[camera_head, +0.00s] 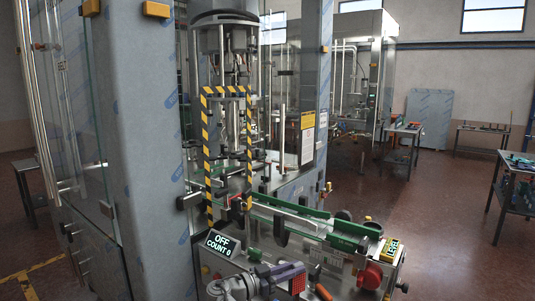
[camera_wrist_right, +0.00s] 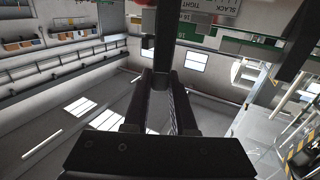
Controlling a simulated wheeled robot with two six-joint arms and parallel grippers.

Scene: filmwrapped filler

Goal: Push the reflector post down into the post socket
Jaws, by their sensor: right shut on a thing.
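In the right wrist view, the two black fingers of my right gripper (camera_wrist_right: 162,78) are closed on a dark, slim upright part, which I take to be the reflector post (camera_wrist_right: 164,40). It runs between the fingertips toward the top of the picture. In the head view, my right gripper (camera_head: 272,279) is low at the bottom edge, in front of the conveyor. A red gridded face (camera_head: 298,284), perhaps the reflector, shows beside it. I cannot make out the post socket, nor whether the post touches it. My left gripper is not in view.
The green-railed conveyor (camera_head: 315,226) runs just behind the gripper. A display reading OFF, COUNT 0 (camera_head: 222,244) stands at left, and a red knob (camera_head: 370,277) at right. A yellow-black striped frame (camera_head: 206,150) rises behind. Open floor (camera_head: 440,230) lies at right.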

